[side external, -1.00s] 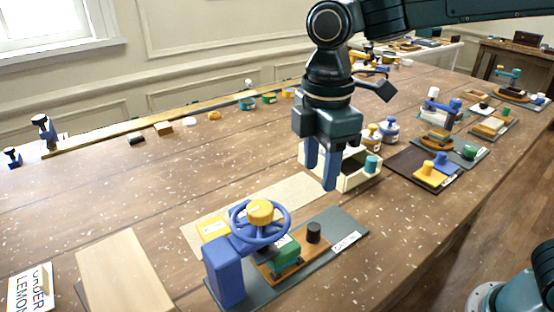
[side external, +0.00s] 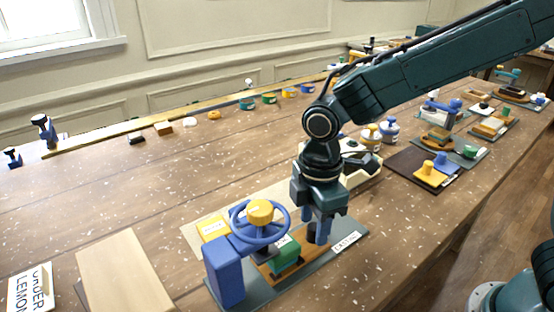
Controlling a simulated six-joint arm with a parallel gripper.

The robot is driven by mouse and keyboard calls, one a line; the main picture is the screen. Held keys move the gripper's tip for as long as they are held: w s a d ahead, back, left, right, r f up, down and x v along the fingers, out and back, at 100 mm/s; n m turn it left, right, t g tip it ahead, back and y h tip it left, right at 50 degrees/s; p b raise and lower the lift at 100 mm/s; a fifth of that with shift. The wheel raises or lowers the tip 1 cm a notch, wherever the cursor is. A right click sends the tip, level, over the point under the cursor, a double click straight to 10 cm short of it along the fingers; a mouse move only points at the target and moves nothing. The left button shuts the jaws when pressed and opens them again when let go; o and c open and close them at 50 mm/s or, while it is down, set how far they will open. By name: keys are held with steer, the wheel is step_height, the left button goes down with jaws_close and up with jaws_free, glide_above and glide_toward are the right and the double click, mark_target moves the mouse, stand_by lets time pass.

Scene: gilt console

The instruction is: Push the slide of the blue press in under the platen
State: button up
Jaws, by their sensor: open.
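The blue press (side external: 224,274) stands at the lower middle of the side view, with a blue handwheel (side external: 285,222) and yellow hub (side external: 260,212) on top. Its slide is a brown wooden board (side external: 267,275) carrying a green block (side external: 287,254), partly under the wheel. A dark knob (side external: 313,232) stands at the slide's right end, partly hidden by my gripper. My gripper (side external: 318,232) is open and points down at the knob, its blue fingers low beside or around it. Whether they touch it cannot be told. The platen is mostly hidden by the wheel.
The press sits on a grey base plate (side external: 345,228) with a white label (side external: 346,242). A pale board (side external: 125,270) lies to the left. A cream box (side external: 366,172) stands behind my gripper. The table in front of the base plate is clear.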

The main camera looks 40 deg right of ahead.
steer(key=shift+f, duration=0.2)
jaws_close()
steer(key=shift+a, duration=1.9)
jaws_free()
step_height(320, 180, up, 14)
steer(key=shift+f, duration=0.1)
